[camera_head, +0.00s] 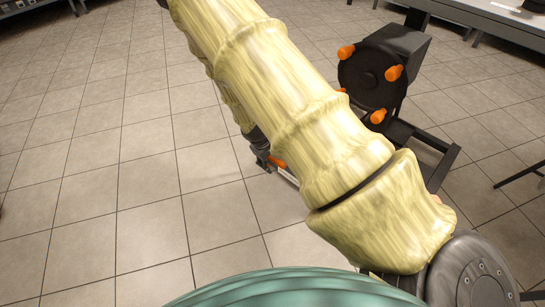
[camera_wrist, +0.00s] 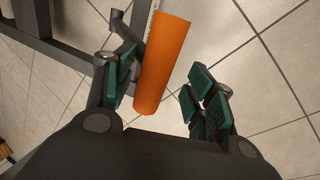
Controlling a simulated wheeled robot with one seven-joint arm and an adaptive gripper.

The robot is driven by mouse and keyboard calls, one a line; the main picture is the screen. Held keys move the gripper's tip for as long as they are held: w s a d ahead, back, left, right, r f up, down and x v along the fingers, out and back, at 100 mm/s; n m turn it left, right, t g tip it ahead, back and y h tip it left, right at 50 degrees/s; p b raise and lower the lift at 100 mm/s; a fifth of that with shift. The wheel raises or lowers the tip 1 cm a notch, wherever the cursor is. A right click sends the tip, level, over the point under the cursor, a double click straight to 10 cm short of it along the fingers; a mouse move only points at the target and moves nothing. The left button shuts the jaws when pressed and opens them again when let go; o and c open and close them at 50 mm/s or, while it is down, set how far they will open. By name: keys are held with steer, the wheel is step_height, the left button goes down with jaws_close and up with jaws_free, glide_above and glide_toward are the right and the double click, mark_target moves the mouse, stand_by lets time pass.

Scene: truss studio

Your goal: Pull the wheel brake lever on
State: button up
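The brake lever's handle is an orange cylinder (camera_wrist: 165,62); it stands between the fingers of my gripper (camera_wrist: 162,75) in the wrist view. My gripper is open, with green pads on both sides. The handle is nearer the left finger, with a clear gap to the right pads; I cannot tell whether it touches the left ones. In the head view a small orange piece, likely the same handle (camera_head: 278,162), shows beside my gripper (camera_head: 262,155), partly hidden by my arm. The wheel (camera_head: 370,78) is a dark disc with several orange knobs, partly behind my arm.
The wheel's dark housing (camera_head: 408,42) stands on a dark floor frame (camera_head: 442,160). Grey frame bars (camera_wrist: 65,55) run left of the handle in the wrist view. A bench (camera_head: 490,18) is at the back right. The tiled floor on the left is clear.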

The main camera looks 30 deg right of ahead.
steer(key=shift+d, duration=0.15)
stand_by(0.4)
steer(key=shift+r, duration=0.45)
steer(key=v, duration=1.1)
stand_by(0.3)
